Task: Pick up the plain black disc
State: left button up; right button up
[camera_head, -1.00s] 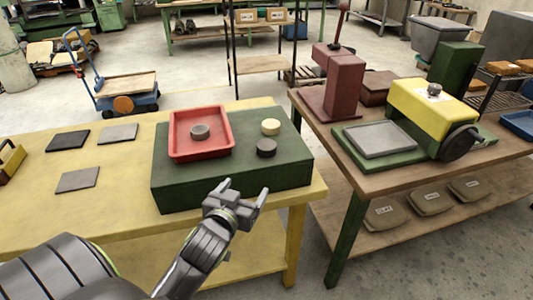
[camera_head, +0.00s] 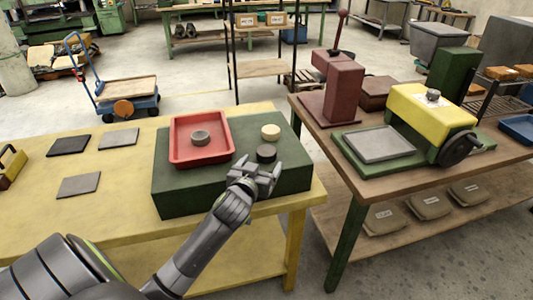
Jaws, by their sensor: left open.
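The plain black disc (camera_head: 266,153) lies on the right part of the green block (camera_head: 180,184), outside the red tray. My left gripper (camera_head: 261,167) is open, just in front of the black disc, with its fingers pointing toward it. The fingers hide the near side of the disc, and I cannot tell whether they touch it. A cream disc (camera_head: 271,131) lies just behind the black one. A grey disc (camera_head: 200,138) lies inside the red tray (camera_head: 216,158). My right gripper is not in view.
The green block stands on the yellow table (camera_head: 118,218). Several dark and grey plates, including one grey plate (camera_head: 78,185), lie to the left. A brown table (camera_head: 420,177) with a yellow machine (camera_head: 432,108) stands to the right, across a gap.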

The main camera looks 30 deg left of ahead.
aim_at(263, 158)
pick_arm(q)
jog(key=shift+a+p+x, duration=0.2)
jog(key=shift+p+x, duration=0.25)
jog(key=shift+x, duration=2.1)
jog(key=shift+r, duration=0.1)
